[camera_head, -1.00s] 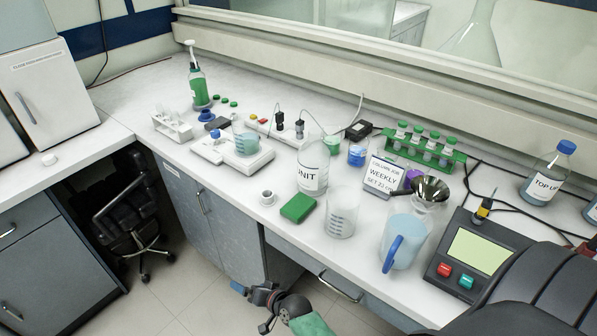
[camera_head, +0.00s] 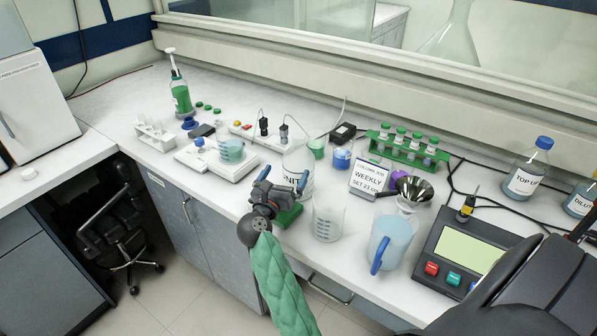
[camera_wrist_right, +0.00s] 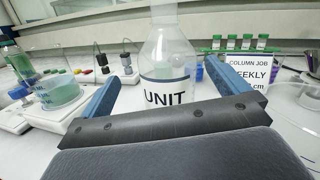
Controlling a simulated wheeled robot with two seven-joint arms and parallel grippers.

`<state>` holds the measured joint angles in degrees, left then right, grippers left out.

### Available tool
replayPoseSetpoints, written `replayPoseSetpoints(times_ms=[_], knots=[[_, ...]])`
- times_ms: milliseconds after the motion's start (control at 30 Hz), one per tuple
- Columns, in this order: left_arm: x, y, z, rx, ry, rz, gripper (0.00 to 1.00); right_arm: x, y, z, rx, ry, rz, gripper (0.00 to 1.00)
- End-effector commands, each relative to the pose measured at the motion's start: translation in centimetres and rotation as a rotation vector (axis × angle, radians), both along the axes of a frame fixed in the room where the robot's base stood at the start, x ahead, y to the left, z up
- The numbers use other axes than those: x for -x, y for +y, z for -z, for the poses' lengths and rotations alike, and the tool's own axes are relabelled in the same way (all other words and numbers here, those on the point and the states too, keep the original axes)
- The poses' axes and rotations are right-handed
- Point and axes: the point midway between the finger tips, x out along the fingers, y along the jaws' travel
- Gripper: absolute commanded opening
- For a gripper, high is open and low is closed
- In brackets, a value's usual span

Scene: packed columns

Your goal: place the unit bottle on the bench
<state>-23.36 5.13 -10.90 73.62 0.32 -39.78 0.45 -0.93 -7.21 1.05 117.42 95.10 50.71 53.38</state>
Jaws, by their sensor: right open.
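The unit bottle (camera_head: 297,162) is clear, with a white label reading UNIT, and stands upright on the white bench (camera_head: 345,265). My right gripper (camera_head: 284,179) is open at the bottle's near side, in front of its lower part, and partly hides the label. In the right wrist view the unit bottle (camera_wrist_right: 168,62) stands centred ahead, between the lines of the two blue fingers of my right gripper (camera_wrist_right: 168,92). I cannot tell whether they touch it; the gripper's body hides the bottle's base. My left gripper is not in view.
A green block (camera_head: 288,216) lies just under the gripper. A clear beaker (camera_head: 327,217) and a blue-handled jug (camera_head: 382,245) stand to the right. A white scale (camera_head: 215,165) with a beaker is left. A sign (camera_head: 368,177) and green tube rack (camera_head: 407,150) stand behind right.

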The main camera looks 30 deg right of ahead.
Motion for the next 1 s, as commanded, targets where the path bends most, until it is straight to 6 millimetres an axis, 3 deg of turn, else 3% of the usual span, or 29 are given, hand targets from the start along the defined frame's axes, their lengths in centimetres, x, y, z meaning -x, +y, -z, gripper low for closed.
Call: replayPoseSetpoints(times_ms=[200, 700, 900, 1000], knots=[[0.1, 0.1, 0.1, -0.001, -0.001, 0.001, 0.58, 0.1, -1.1, 0.7, -0.174, -0.049, 0.066, 1.0], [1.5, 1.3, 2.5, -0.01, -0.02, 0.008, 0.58, -1.3, -3.4, 0.6, -0.179, -0.05, 0.069, 1.0], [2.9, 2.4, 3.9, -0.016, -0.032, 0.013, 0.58, -2.1, -4.5, 0.4, -0.177, -0.049, 0.069, 1.0], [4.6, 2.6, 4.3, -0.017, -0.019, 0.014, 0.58, -2.7, -5.2, 0.3, -0.177, -0.047, 0.068, 1.0]])
